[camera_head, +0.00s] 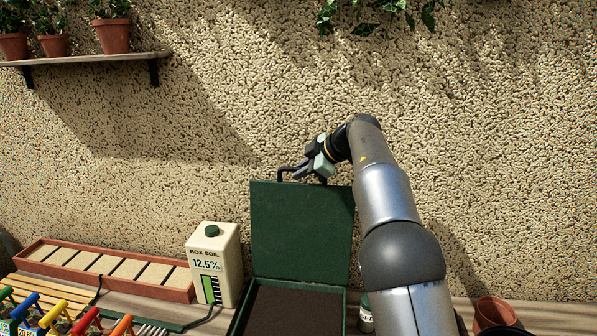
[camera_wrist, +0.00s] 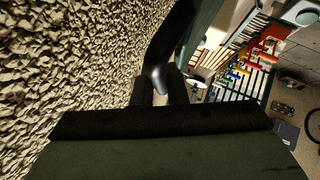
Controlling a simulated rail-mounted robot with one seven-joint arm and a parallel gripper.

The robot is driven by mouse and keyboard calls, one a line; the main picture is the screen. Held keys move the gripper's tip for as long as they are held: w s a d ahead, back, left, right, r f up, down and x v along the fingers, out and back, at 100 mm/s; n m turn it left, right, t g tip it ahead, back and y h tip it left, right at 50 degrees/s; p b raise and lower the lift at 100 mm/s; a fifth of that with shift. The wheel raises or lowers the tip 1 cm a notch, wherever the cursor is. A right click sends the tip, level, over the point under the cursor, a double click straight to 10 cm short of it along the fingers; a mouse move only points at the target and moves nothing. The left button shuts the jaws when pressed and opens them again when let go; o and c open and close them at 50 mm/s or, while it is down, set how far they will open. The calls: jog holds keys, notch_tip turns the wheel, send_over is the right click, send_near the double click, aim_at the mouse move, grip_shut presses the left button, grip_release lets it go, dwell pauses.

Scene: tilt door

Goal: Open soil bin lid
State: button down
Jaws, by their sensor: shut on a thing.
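The soil bin (camera_head: 345,312) is a green box with dark soil inside. Its green lid (camera_head: 300,232) stands raised, nearly upright, at the back of the bin near the wall. A dark handle (camera_head: 281,173) is at the lid's top edge. My gripper (camera_head: 298,174) is at that edge, shut on the handle. In the wrist view the dark handle (camera_wrist: 171,48) runs between the fingers of my gripper (camera_wrist: 160,88). Part of the grip is hidden by the gripper body.
A white box soil meter (camera_head: 214,265) reading 12.5% stands left of the bin. A long planter tray (camera_head: 105,268) and coloured-handled tools (camera_head: 50,315) lie further left. The rough wall (camera_head: 450,130) is close behind the lid.

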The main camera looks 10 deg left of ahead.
jog(key=shift+f, duration=0.1)
jog(key=c, duration=1.7)
grip_release()
jog(key=b+v, duration=0.1)
jog(key=v, duration=1.6)
jog(key=shift+d, duration=0.15)
jog(key=shift+s, duration=0.1)
